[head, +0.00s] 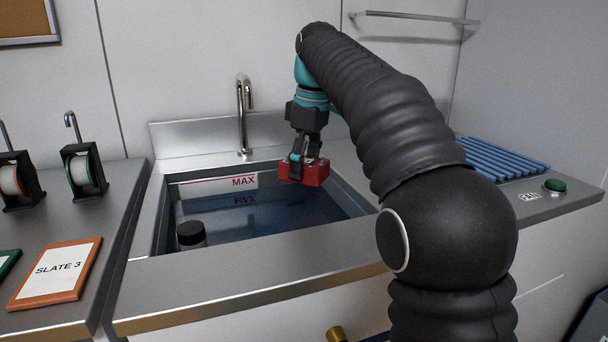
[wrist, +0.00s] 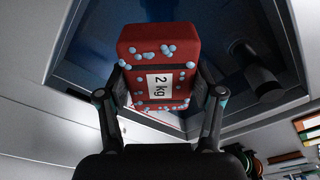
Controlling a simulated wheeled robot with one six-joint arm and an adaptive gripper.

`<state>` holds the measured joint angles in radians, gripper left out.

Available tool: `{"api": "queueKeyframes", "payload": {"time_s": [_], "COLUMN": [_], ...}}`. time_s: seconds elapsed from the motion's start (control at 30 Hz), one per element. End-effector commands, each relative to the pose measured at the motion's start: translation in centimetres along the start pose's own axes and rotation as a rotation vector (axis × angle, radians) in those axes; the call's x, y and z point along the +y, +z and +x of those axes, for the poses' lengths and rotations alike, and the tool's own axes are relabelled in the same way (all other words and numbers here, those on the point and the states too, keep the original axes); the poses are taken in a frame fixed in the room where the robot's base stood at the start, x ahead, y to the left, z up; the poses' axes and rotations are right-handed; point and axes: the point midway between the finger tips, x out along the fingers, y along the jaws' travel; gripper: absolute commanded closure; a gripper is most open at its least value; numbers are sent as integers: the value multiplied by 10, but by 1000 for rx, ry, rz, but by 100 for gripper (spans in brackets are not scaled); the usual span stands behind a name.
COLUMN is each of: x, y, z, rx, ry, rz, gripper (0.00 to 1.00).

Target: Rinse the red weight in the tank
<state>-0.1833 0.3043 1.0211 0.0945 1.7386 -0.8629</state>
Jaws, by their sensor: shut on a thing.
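The red weight (head: 303,172) is a block with a white "2 kg" label and pale blue beads stuck on its face, clear in the wrist view (wrist: 157,49). My gripper (head: 302,152) is shut on it, one finger on each side, also in the wrist view (wrist: 161,101). The weight hangs over the right back part of the steel tank (head: 160,215). The tank holds dark blue water (head: 265,212), with a white plate marked MAX (head: 220,185) on its back wall. The weight looks above the water; its exact height is hard to tell.
A black-capped cylinder (head: 190,234) stands in the tank's front left. A faucet (head: 243,115) rises behind. A blue slatted rack (head: 503,157) and a green FAN button (head: 555,185) are at right. The SLATE 3 board (head: 57,273) and spools (head: 82,172) are at left.

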Motion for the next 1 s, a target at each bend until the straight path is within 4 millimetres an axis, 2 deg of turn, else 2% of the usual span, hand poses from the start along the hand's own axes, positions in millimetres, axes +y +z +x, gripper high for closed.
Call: {"api": "queueKeyframes", "payload": {"time_s": [0.03, 0.4, 1.0], "x": [0, 0, -1], "y": [-1, -5, -5], "z": [-8, -39, -44], "rx": [6, 5, 5], "ry": [6, 6, 5], "rz": [-1, 0, 0], "gripper": [100, 100, 100]}}
